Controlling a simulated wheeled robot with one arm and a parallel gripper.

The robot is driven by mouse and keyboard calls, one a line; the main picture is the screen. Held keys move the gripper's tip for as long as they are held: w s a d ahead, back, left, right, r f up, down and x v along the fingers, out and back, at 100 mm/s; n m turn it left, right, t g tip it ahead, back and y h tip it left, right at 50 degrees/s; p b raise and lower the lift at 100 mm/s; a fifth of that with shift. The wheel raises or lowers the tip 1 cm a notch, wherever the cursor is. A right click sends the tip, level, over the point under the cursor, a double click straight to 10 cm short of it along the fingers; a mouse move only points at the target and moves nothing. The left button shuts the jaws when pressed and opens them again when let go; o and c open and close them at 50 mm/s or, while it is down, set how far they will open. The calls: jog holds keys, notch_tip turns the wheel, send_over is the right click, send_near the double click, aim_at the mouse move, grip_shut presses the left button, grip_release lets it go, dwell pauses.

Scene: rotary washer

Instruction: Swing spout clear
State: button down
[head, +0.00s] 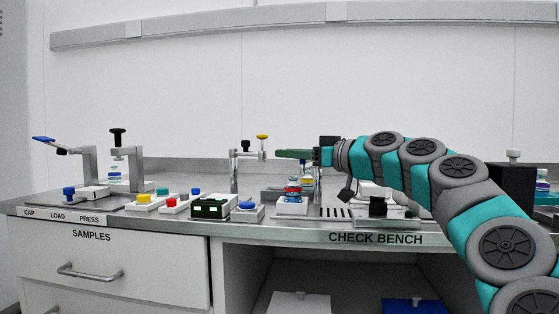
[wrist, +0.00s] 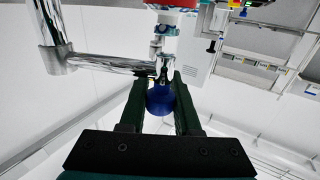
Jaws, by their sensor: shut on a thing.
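The chrome spout post (head: 234,172) stands on the bench in the head view, with a thin arm reaching right toward my gripper (head: 278,154). In the wrist view the spout's chrome arm (wrist: 108,63) runs from its thick post (wrist: 52,35) to a small nozzle in front of my fingers. A blue rounded knob (wrist: 160,98) sits between the two green fingers of my gripper (wrist: 161,80), which is shut on it. In the head view the knob is hidden by my gripper.
A red and blue item on a white block (head: 292,206) stands below my gripper. A black and green box (head: 210,207) and colored-button blocks stand left. Presses stand at far left. A black box (head: 512,185) stands right, behind my arm. The air above the bench's left half is mostly free.

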jog(key=shift+s+d+r+n+g+y+p, duration=0.1)
jog(key=shift+s+d+n+g+y+p, duration=0.1)
jog(key=shift+d+n+g+y+p, duration=0.25)
jog(key=shift+s+d+r+n+g+y+p, duration=0.15)
jog(key=shift+n+g+p, duration=0.2)
jog(key=shift+g, duration=0.3)
jog(key=shift+s+d+n+g+y+p, duration=0.3)
jog(key=shift+n+g+p, duration=0.2)
jog(key=shift+g+p, duration=0.25)
jog(key=shift+s+f+g+p, duration=0.1)
jog(key=shift+f+g+p, duration=0.1)
jog(key=shift+g+p, duration=0.1)
jog(key=shift+d+n, duration=0.1)
jog(key=shift+n, duration=0.2)
jog(key=c, duration=0.6)
grip_release()
